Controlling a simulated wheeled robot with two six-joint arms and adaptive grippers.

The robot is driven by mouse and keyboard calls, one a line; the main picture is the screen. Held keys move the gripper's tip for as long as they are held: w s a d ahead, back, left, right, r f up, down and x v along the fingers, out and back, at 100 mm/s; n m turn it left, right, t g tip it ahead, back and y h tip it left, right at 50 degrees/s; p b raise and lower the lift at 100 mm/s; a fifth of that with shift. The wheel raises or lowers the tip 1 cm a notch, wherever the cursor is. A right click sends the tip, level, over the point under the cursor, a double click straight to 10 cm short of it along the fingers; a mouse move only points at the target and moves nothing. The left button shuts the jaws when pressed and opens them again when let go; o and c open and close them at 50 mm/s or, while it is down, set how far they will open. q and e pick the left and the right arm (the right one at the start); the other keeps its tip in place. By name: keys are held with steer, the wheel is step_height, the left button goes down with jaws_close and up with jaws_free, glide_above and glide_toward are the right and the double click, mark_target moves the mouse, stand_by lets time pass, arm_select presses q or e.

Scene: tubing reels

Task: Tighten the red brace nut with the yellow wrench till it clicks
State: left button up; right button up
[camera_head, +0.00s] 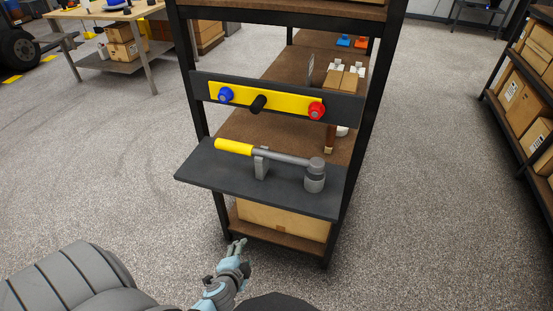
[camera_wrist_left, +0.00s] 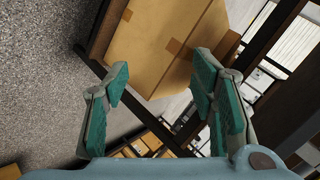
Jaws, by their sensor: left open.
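The red brace nut (camera_head: 316,110) sits at the right end of a yellow bar on the dark panel across the rack's end. The wrench (camera_head: 283,156), with a yellow handle (camera_head: 234,147) at left and a grey head (camera_head: 315,175) at right, lies level on a small grey holder (camera_head: 262,162) on the dark shelf. My left gripper (camera_head: 238,247) is below and in front of that shelf, apart from the wrench. In the left wrist view it is open (camera_wrist_left: 160,95) and empty, facing the rack's lower part. My right gripper is not in view.
The yellow bar (camera_head: 277,104) also carries a blue knob (camera_head: 225,94) and a black one (camera_head: 258,103). The dark shelf (camera_head: 205,172) juts out above a cardboard box (camera_head: 283,221); this box also shows in the left wrist view (camera_wrist_left: 165,45). Another rack stands at right. Floor on both sides is clear.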

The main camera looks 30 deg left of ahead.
arm_select(q)
steer(key=w+a+r+m+t+y, duration=0.1)
steer(key=w+r+m+t+y, duration=0.3)
steer(key=r, duration=0.7)
steer(key=t+y, duration=0.1)
steer(key=t, duration=0.1)
glide_toward(244, 153)
steer(key=shift+n, duration=0.3)
steer(key=x, duration=1.1)
steer(key=shift+p, duration=0.35)
steer(key=shift+w+a+f, duration=0.1)
steer(key=shift+w+a, duration=0.15)
steer(key=shift+w, duration=0.1)
steer(key=shift+s, duration=0.1)
jaws_close()
